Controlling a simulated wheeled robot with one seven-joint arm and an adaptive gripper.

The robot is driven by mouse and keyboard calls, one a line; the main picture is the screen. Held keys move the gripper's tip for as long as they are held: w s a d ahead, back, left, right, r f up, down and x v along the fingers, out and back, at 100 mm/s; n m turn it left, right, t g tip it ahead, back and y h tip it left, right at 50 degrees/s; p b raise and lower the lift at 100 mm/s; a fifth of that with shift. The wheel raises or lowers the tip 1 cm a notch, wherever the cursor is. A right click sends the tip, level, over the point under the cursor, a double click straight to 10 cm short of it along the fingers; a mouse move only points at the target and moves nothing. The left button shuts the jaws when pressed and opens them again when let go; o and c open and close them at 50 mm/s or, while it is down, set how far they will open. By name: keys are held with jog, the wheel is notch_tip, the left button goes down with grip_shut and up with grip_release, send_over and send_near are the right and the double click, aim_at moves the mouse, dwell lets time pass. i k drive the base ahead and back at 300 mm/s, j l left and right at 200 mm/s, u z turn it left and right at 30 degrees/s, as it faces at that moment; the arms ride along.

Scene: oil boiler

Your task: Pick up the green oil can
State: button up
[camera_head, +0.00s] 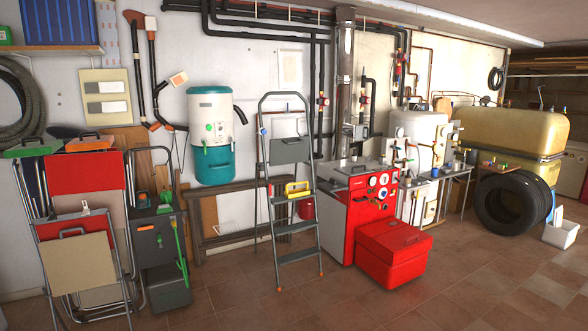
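I cannot make out a green oil can for certain. A green box-like thing (5,36) is cut off by the left edge, on the upper shelf. A green object (165,208) sits on top of the dark cabinet, and a long green-handled tool leans on its front. My gripper is not in the picture.
A grey stepladder (290,195) stands in front of the wall. A red boiler (373,200) with a red box (394,252) is right of it. Folding chairs (80,240) lean at left. Black tyres (508,202) stand at right. The tiled floor in front is clear.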

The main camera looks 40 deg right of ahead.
aim_at(166, 195)
jog(key=i+l+z, duration=0.65)
jog(key=i+z, duration=0.3)
jog(key=i+l, duration=0.2)
jog(key=i, duration=0.5)
jog(key=i+l+z, duration=0.1)
jog(key=i, duration=0.6)
jog(key=i+j+u, duration=0.25)
jog(key=i+j, duration=0.7)
jog(key=j, duration=0.15)
jog(key=i+j+u, duration=0.25)
jog(key=i+j, duration=0.7)
jog(key=i, duration=0.1)
